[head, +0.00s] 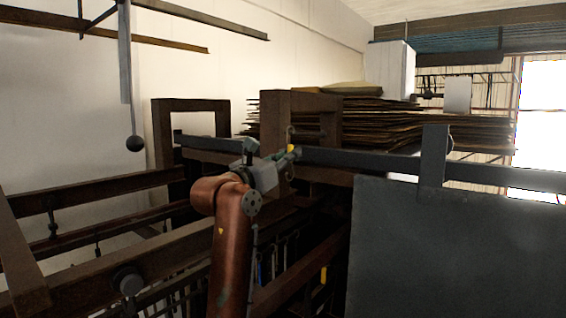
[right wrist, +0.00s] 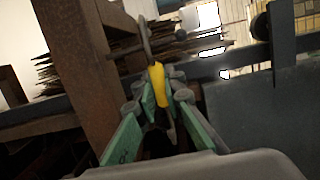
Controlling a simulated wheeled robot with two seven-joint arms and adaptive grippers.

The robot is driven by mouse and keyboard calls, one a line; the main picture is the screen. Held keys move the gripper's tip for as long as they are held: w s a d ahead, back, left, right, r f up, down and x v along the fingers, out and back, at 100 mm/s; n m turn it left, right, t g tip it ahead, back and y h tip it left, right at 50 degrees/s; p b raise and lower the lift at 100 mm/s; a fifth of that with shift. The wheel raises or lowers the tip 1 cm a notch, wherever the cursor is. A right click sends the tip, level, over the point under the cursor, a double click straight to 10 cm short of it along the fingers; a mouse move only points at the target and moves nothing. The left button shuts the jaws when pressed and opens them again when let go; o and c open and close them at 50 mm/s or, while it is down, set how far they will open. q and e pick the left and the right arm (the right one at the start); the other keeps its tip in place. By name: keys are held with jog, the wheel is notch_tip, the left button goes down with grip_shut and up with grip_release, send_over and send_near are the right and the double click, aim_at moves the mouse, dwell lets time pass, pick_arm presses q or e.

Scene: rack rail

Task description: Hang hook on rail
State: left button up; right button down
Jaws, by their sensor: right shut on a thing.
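The hook is a thin grey metal piece (head: 289,133) with a yellow part that shows clearly in the right wrist view (right wrist: 158,84). My right gripper (head: 287,157) is shut on the hook, with its green fingers (right wrist: 159,99) on either side of the yellow part. The hook's grey end points up. The rail (head: 370,160) is a dark grey horizontal bar running across the head view, and the hook appears in front of it or close beside it. I cannot tell whether they touch. My left gripper is not in view.
A brown post frame (head: 331,130) stands close to the hook. A large dark panel (head: 450,245) hangs below the rail at right. Stacked thin sheets (head: 440,130) lie behind. Brown beams (head: 110,187) cross the left side.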

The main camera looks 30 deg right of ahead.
jog(key=s+d+f+b, duration=0.1)
jog(key=s+f+b, duration=0.1)
jog(key=s+b, duration=0.4)
jog(key=shift+s+d+b, duration=0.2)
jog(key=shift+s+b, duration=0.1)
jog(key=shift+s, duration=0.8)
